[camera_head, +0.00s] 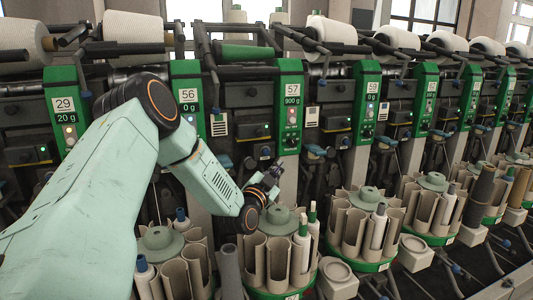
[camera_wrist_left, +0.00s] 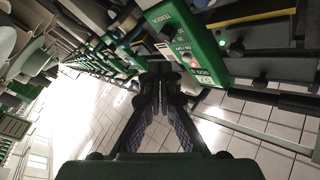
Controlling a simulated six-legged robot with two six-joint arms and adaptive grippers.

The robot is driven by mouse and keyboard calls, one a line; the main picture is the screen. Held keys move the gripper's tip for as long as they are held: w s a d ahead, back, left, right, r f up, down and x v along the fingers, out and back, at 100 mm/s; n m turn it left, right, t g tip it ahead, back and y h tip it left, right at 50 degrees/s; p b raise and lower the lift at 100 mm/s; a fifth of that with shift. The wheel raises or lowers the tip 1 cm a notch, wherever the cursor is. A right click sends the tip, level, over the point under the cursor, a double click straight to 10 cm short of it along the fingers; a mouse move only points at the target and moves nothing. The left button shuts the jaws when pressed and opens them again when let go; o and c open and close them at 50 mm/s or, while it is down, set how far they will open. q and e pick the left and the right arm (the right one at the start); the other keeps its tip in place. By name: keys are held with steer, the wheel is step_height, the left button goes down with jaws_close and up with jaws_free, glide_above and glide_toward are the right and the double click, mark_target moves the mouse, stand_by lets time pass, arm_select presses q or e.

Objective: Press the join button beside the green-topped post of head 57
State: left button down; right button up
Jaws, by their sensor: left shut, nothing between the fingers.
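The green-topped post of head 57 (camera_head: 290,105) stands right of centre in the head view, its label reading 57 and 900 g, with small controls lower down its face. Left of it is a dark housing with small controls (camera_head: 262,130); I cannot tell for certain which is the join button. My left gripper (camera_head: 270,176) is below and left of the panel, apart from it. In the left wrist view the fingers (camera_wrist_left: 160,72) are shut and empty, and the green panel (camera_wrist_left: 188,42) with 900 G lies just beyond them. My right gripper is not in view.
Post 56 (camera_head: 189,95) stands to the left and post 59 (camera_head: 366,100) to the right. Below head 57 is a round magazine of beige tubes (camera_head: 279,246) holding white bobbins. Tiled floor (camera_wrist_left: 240,125) shows in the wrist view.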

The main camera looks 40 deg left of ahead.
mark_target(266, 152)
arm_select(q)
steer(key=w+a+b, duration=0.1)
steer(key=a, duration=0.1)
steer(key=w+a+b, duration=0.1)
steer(key=w+a, duration=0.1)
steer(key=a, duration=0.1)
steer(key=w+a+b, duration=0.1)
steer(key=a+b, duration=0.1)
steer(key=shift+w+a+f, duration=0.2)
steer(key=shift+w+a, duration=0.1)
steer(key=shift+w, duration=0.05)
stand_by(0.5)
steer(key=shift+s+r, duration=0.1)
steer(key=shift+s, duration=0.05)
stand_by(0.6)
steer(key=shift+w+a, duration=0.1)
steer(key=shift+w, duration=0.1)
steer(key=shift+w+a, duration=0.1)
steer(key=shift+a, duration=0.2)
